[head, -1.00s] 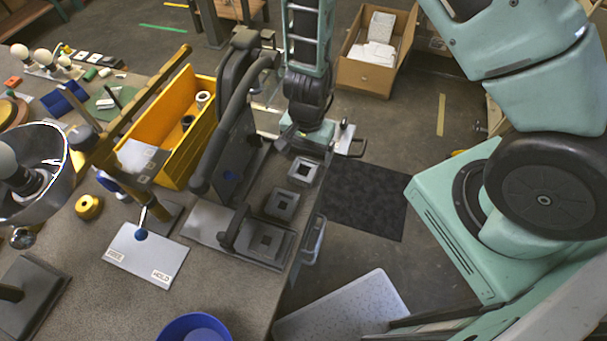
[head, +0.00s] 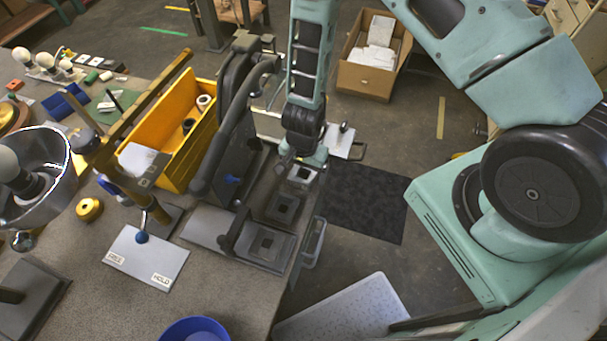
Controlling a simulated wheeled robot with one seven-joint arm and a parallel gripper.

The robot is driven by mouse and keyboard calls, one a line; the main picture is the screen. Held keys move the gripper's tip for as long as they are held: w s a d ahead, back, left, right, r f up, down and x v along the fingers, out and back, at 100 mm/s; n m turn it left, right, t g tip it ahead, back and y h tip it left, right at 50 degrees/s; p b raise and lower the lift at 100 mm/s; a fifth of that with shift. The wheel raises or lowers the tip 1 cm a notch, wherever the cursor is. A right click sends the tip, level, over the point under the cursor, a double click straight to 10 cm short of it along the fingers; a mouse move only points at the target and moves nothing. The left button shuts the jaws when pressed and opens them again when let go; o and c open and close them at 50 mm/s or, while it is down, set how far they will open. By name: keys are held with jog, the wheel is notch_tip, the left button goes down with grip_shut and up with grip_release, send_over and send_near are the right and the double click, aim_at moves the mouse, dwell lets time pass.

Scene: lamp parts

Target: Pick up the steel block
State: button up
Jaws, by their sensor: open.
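Several square grey pieces with dark square centres lie along the bench's right edge. The lightest one, which looks like the steel block (head: 302,178), is at the far end. A darker square piece (head: 282,208) lies nearer to me, and another (head: 264,244) sits on a flat grey plate. My gripper (head: 298,163) points down, close over the far edge of the light block. It is open, with nothing seen held in it. Its fingertips are small and partly hidden by my wrist, so I cannot tell whether they touch the block.
A black press-like frame (head: 229,130) with a curved bar stands just left of the blocks. A yellow bin (head: 178,125) is beyond it. A white card (head: 145,258) and a blue bowl (head: 194,330) lie nearer. Right of the bench edge is open floor with a dark mat (head: 365,203).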

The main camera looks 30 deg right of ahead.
jog(key=c, duration=1.4)
jog(key=shift+r, duration=0.1)
jog(key=shift+c, duration=0.2)
